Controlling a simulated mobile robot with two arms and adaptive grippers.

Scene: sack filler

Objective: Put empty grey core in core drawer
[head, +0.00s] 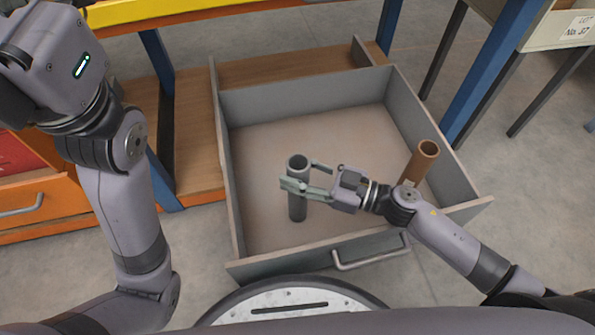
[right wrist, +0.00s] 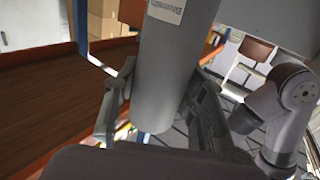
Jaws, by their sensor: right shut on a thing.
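A grey core (head: 297,205), a hollow upright tube, is inside the outline of the open grey drawer (head: 285,262) in the head view. My right gripper (head: 305,188) is shut on its upper part from the right. Whether the core's lower end touches the drawer floor I cannot tell. In the right wrist view the grey core (right wrist: 166,75) runs between the two fingers of my right gripper (right wrist: 160,108), with a pale label near the top. A brown core (head: 421,162) stands upright at the drawer's right side, partly hidden by my right arm. My left gripper is out of view.
The drawer's handle (head: 370,253) faces me at the front. Most of the drawer floor is bare. A blue post (head: 490,75) rises to the right.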

